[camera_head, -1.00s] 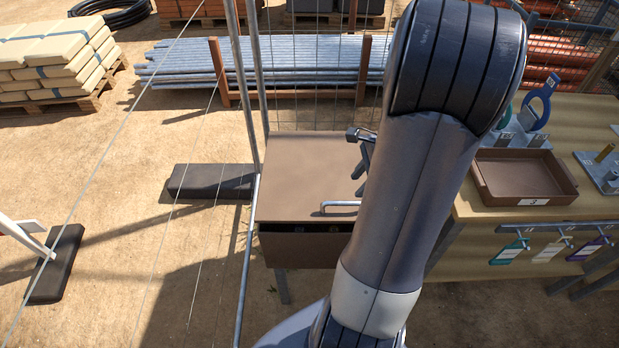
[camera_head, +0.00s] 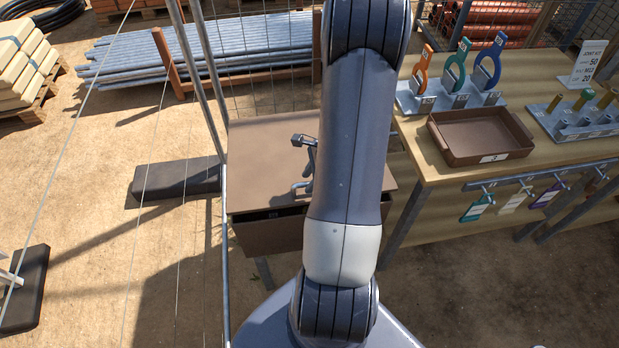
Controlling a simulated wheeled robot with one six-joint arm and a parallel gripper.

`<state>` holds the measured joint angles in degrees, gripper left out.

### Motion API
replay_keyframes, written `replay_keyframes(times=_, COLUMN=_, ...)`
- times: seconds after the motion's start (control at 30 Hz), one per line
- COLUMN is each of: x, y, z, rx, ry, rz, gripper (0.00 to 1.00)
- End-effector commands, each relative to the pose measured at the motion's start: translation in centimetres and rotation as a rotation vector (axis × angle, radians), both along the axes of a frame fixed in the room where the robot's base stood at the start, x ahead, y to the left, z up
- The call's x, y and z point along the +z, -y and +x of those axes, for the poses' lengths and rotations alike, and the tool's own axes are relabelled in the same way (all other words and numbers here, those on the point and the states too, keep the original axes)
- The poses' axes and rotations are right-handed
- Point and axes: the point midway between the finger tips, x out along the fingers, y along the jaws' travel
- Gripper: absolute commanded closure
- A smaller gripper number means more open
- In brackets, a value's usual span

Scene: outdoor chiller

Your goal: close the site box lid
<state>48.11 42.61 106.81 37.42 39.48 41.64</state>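The site box (camera_head: 270,232) is a brown box left of the workbench. Its flat brown lid (camera_head: 255,150) lies over the top, with a dark strip beneath its front edge; I cannot tell whether this is a gap or shadow. A grey bar handle (camera_head: 301,187) sits near the lid's front edge, partly hidden by my arm. My gripper (camera_head: 308,158) shows only in part beside my arm, over the lid and close to the handle. I cannot tell whether it touches the lid or handle, nor how its fingers stand.
Wire fence panels and posts (camera_head: 205,80) stand left of and behind the box. The workbench (camera_head: 440,175) at right holds a brown tray (camera_head: 480,148), coloured ring tools (camera_head: 455,72) and hanging tags (camera_head: 476,208). A dark fence foot (camera_head: 175,180) lies left. Sandy ground is open at front left.

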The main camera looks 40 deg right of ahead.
Motion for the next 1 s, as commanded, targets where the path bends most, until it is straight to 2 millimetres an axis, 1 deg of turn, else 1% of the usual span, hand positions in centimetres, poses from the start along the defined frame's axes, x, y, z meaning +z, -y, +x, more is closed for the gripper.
replay_keyframes(times=0.1, x=-0.39, y=-0.15, z=0.07, rx=0.002, ry=-0.001, rz=0.001, gripper=0.64)
replay_keyframes(times=0.37, x=-0.42, y=-0.15, z=0.09, rx=0.001, ry=-0.001, rz=0.000, gripper=0.65)
replay_keyframes(times=0.8, x=-0.39, y=-0.13, z=0.08, rx=0.001, ry=-0.001, rz=0.000, gripper=1.00)
replay_keyframes(times=1.0, x=-0.38, y=-0.13, z=0.08, rx=0.001, ry=-0.001, rz=0.000, gripper=1.00)
